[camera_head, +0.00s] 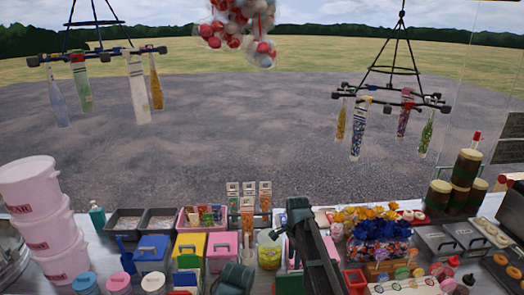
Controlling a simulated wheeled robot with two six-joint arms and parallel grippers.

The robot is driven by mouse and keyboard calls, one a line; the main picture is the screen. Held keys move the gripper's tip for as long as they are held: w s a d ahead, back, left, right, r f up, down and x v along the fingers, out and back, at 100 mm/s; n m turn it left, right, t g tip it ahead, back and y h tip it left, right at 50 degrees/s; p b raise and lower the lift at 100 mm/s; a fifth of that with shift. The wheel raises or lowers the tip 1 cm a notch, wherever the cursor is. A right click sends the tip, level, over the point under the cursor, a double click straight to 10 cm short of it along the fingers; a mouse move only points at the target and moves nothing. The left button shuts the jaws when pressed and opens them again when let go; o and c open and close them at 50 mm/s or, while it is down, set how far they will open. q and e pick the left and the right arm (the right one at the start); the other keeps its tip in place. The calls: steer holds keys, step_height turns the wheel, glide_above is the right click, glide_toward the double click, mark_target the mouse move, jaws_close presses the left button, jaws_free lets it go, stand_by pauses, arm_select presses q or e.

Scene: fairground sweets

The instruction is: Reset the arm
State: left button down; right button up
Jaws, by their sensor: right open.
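My right arm rises from the bottom centre as a dark link. My right gripper (279,232) shows small and dark at its upper left end, above the counter goods, beside a yellow-green tub (269,252). It is open and I see nothing held in it. The arm hides part of the counter behind it. My left gripper cannot be made out in this view.
The counter is crowded. Pink buckets (42,222) stack at left, with grey trays (158,220) beside them. A blue box (152,252), flower-topped sweets (380,232) and jars (466,168) stand along it. Hanging racks (392,99) are above. The open ground beyond is clear.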

arm_select(q)
step_height(320, 180, down, 8)
steer(key=b, duration=0.7)
steer(key=shift+f, duration=0.2)
arm_select(e)
steer(key=s+a+f+n, duration=0.2)
steer(key=s+n, duration=0.4)
steer(key=s, duration=0.2)
steer(key=s+a+f+n, duration=0.3)
steer(key=s+n, duration=0.3)
steer(key=s, duration=0.3)
steer(key=s+a+f+n+h, duration=0.1)
steer(key=s+a+f+n, duration=0.2)
steer(key=s+n, duration=0.3)
steer(key=s, duration=0.2)
steer(key=shift+s+f+n, duration=0.15)
steer(key=shift+s+n, duration=0.15)
steer(key=shift+n, duration=0.1)
steer(key=shift+d, duration=0.15)
